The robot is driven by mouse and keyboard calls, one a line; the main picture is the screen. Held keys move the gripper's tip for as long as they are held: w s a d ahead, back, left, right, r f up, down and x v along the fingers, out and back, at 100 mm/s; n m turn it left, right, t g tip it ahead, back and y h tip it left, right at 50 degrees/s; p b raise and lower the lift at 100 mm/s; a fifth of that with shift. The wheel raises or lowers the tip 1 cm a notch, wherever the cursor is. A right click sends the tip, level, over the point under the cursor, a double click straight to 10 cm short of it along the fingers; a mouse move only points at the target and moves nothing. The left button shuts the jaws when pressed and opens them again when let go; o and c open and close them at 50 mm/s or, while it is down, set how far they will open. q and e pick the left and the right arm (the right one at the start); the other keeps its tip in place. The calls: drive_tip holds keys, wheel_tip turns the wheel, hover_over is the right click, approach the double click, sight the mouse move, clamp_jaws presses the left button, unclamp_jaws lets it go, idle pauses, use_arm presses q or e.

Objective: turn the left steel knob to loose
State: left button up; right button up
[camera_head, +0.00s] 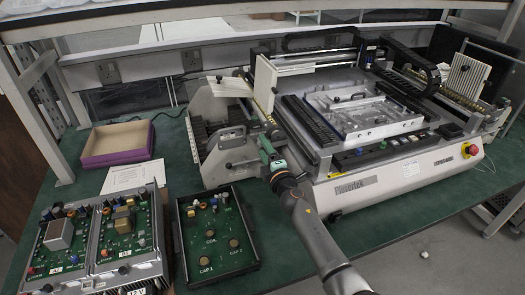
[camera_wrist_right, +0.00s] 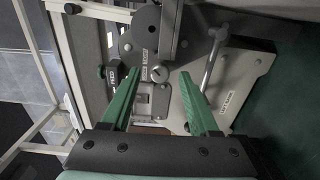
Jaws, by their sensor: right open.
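My right gripper (camera_head: 265,146) reaches the left front side of the pick-and-place machine (camera_head: 350,184), beside its grey feeder end. In the right wrist view its two green fingers (camera_wrist_right: 155,92) are apart with nothing clasped between them. A small round steel knob (camera_wrist_right: 159,74) with a slot-like mark shows beyond and between the fingertips, near small white labels too blurred to read. It appears apart from both fingers. In the head view I cannot make out this knob; the gripper and arm cover that area. My left gripper is not in view.
A lever with a steel rod (camera_wrist_right: 211,58) stands close to the right finger, and a dark knob (camera_wrist_right: 116,76) is near the left one. On the green bench are a purple-sided box (camera_head: 118,144), a black circuit tray (camera_head: 218,232) and silver circuit units (camera_head: 100,240).

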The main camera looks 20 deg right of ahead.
drive_tip(key=shift+w, duration=0.7)
clamp_jaws()
